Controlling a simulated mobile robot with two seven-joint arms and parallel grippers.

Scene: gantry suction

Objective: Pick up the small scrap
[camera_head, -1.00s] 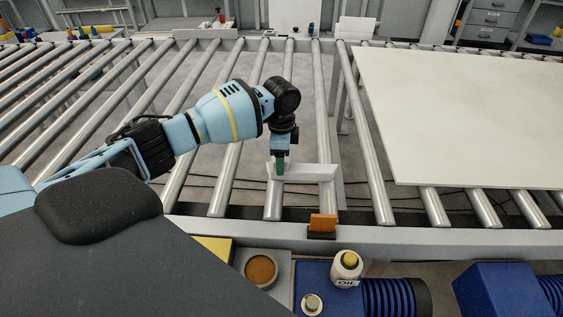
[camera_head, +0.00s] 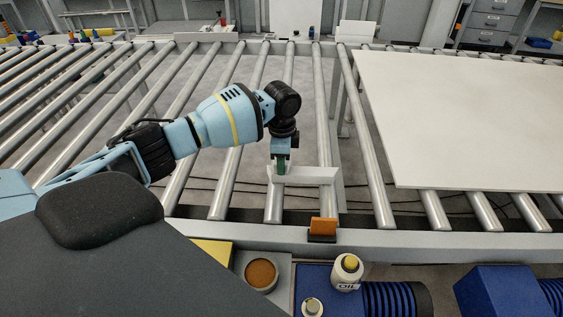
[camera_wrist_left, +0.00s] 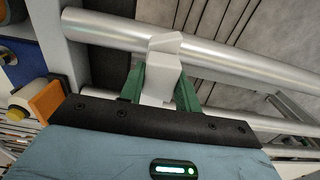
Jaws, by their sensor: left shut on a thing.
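The small scrap (camera_head: 312,175) is a narrow white piece lying across the rollers near the conveyor's front rail in the head view. It also shows in the left wrist view (camera_wrist_left: 161,72), between the green fingers. My left gripper (camera_head: 281,168) points down at the scrap's left part. In the left wrist view my left gripper (camera_wrist_left: 160,88) has a finger on each side of the scrap and is shut on it. The scrap still appears at roller level. My right gripper is not in view.
A large white panel (camera_head: 470,115) lies on the rollers at the right. An orange block (camera_head: 323,226) sits on the front rail (camera_head: 400,238). An oil bottle (camera_head: 347,272), a brown-filled cup (camera_head: 261,273) and a blue machine (camera_head: 505,290) stand in front. Rollers to the left are bare.

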